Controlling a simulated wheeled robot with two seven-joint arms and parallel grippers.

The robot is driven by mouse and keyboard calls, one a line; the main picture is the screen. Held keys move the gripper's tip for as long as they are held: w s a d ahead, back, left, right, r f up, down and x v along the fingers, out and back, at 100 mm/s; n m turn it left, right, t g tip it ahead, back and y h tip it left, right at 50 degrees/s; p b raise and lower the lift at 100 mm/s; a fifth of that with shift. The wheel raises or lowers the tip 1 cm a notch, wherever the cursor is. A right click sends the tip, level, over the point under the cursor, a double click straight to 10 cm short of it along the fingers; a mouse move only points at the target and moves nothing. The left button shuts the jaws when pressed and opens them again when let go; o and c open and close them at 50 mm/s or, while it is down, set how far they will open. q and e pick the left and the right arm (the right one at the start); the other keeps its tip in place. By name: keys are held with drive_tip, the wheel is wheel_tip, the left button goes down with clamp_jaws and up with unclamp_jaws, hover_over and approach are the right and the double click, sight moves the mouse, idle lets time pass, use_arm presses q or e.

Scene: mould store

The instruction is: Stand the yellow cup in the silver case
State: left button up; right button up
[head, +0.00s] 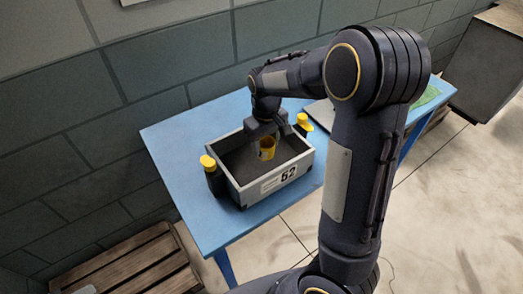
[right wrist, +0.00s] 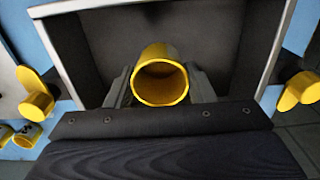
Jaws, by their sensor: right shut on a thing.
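The silver case (head: 241,197) stands open on the blue table, with a dark inside and a label reading 52 on its front. My right gripper (head: 266,139) reaches down into it and is shut on the yellow cup (head: 267,150). In the right wrist view the cup (right wrist: 160,80) sits between the two fingers, its round mouth facing the camera, inside the walls of the case (right wrist: 50,50). I cannot tell whether the cup's base touches the case floor. My left gripper is not in view.
Dark parts with yellow tops flank the case at left (head: 208,163) and right (head: 304,122). The blue table (head: 180,135) is clear at its left end. A wooden pallet (head: 140,262) lies at the lower left. A green item (head: 428,96) lies at the table's right end.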

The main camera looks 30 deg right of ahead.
sight(262, 153)
drive_tip(key=shift+w+a+f, duration=0.3)
drive_tip(key=shift+w+f, duration=0.1)
drive_tip(key=shift+f, duration=0.2)
drive_tip(key=shift+w+a+f, duration=0.1)
drive_tip(key=shift+f, duration=1.55)
drive_tip(key=shift+f, duration=0.1)
drive_tip(key=shift+f, duration=0.15)
drive_tip(key=o, duration=1)
